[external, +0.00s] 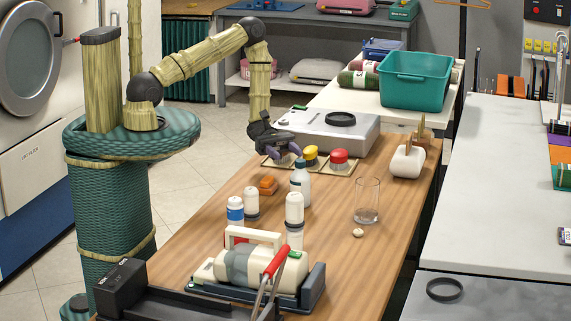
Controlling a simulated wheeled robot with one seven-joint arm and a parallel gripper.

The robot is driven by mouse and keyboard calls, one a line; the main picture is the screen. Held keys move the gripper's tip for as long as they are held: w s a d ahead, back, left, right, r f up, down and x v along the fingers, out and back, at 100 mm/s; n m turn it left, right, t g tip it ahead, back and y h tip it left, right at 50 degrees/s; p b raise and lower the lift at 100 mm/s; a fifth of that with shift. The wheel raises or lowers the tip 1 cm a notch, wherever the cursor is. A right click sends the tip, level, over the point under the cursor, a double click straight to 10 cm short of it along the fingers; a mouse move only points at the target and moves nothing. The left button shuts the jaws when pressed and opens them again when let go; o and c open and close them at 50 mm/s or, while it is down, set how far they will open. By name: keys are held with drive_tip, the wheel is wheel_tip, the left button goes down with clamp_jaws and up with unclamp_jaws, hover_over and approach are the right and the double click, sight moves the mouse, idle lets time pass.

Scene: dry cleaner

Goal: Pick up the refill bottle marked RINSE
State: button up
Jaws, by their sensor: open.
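Several white bottles stand on the wooden table (348,265), and I cannot read a RINSE mark on any of them. A tall white-capped bottle (294,212) stands nearer the camera. A bottle with a blue band (235,212) and a smaller white one (252,203) stand to its left. My gripper points down above the table's far left part. It is open and appears empty; any contact with the nearest bottle is unclear.
A grey box-like device (335,134) and red (339,158) and yellow (310,156) knobs are behind the bottles. A clear glass (367,202) stands to the right. A cream machine with a red handle (262,268) fills the front. Table at right front is clear.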

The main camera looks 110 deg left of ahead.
sight(302, 165)
drive_tip(key=p+x, duration=0.1)
drive_tip(key=x, duration=0.5)
drive_tip(key=shift+w+d, duration=0.2)
drive_tip(key=shift+w+d+r+p, duration=0.1)
drive_tip(key=shift+w+d+p, duration=0.1)
drive_tip(key=shift+p, duration=0.1)
drive_tip(key=p+x, duration=0.1)
drive_tip(key=x, duration=0.3)
drive_tip(key=shift+w+d+r+p, duration=0.1)
drive_tip(key=shift+w+d+p, duration=0.2)
drive_tip(key=shift+p, duration=0.1)
drive_tip(key=shift+s, duration=0.1)
drive_tip(key=shift+c, duration=0.2)
clamp_jaws()
